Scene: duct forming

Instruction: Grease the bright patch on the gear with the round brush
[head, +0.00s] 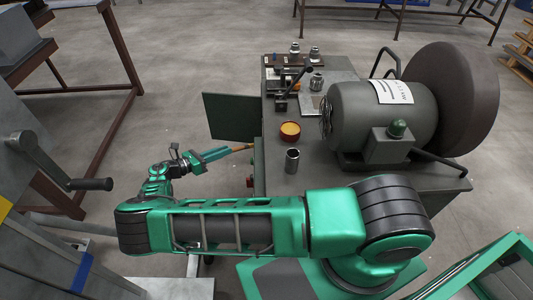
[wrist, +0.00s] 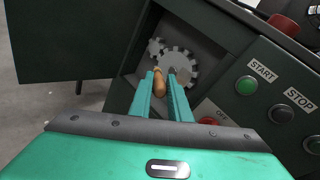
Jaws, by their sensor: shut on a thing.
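My gripper (head: 228,151) reaches toward the front side of the machine cabinet in the head view. It is shut on the round brush, whose wooden handle (head: 242,147) sticks out past the fingers. In the wrist view the handle (wrist: 160,84) sits between the two green fingers, and its bristles are hidden. A large grey gear (wrist: 178,62) lies just beyond the fingertips in an open recess, meshed with a smaller gear (wrist: 155,47). I cannot make out a bright patch clearly. I cannot tell whether the brush touches the gear.
An open dark cabinet door (head: 230,117) stands left of the recess. A panel with START, STOP and other buttons (wrist: 246,86) lies right of the gears. On the cabinet top are a bowl of orange grease (head: 290,130), a metal cup (head: 292,160) and a large motor (head: 385,115).

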